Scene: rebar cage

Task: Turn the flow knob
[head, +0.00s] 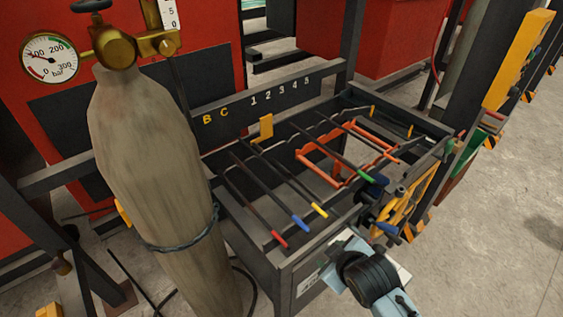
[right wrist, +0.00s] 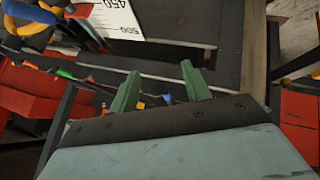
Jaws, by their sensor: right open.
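A brass regulator (head: 116,48) sits on top of a tall, worn gas cylinder (head: 145,150) in the head view. A dark handwheel (head: 91,5) shows above it, cut by the top edge. A round pressure gauge (head: 49,58) is on its left, and a flow tube with a scale (head: 168,13) stands on its right. I cannot tell which part is the flow knob. My right gripper, in the right wrist view (right wrist: 158,90), has green fingers spread apart with nothing between them. It is away from the regulator. My left gripper is not in view.
A dark rack (head: 285,262) holds several colour-tipped bars and an orange bent frame (head: 312,163) right of the cylinder. A chain (head: 180,240) wraps the cylinder. Red panels (head: 40,120) stand behind. The floor at right (head: 500,220) is clear. A white scale card (right wrist: 118,18) shows in the wrist view.

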